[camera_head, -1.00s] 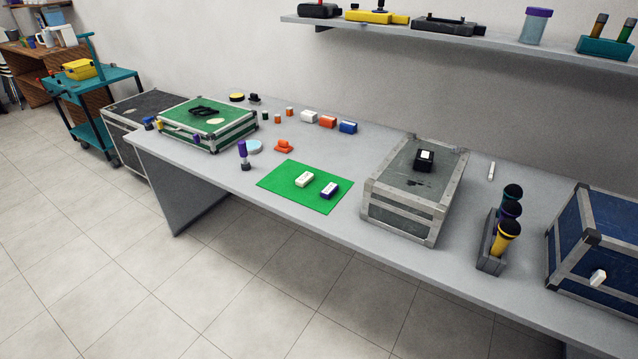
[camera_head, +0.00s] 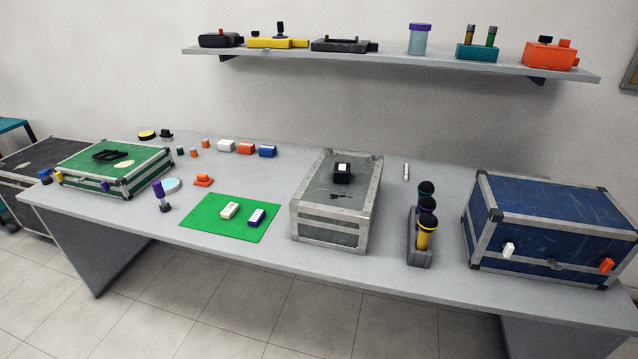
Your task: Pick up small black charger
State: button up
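A small black block with a white patch on top (camera_head: 342,173) sits on the lid of a grey metal-edged case (camera_head: 330,213) in the middle of the table. It looks like the small black charger, but I cannot be sure. Another small black object (camera_head: 166,134) stands at the back left of the table, beside a yellow-topped disc (camera_head: 147,135). My gripper is not in view.
The grey table (camera_head: 280,275) also holds a green case (camera_head: 130,160), a green mat (camera_head: 205,222) with two small blocks, a microphone holder (camera_head: 419,250) and a blue case (camera_head: 550,225). A shelf (camera_head: 390,62) with several devices hangs above.

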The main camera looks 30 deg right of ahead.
aim_at(342, 173)
jog(key=i+j+u, duration=0.1)
jog(key=i, duration=0.6)
jog(key=i+j, duration=0.1)
jog(key=i, duration=0.65)
jog(key=j+u, duration=0.05)
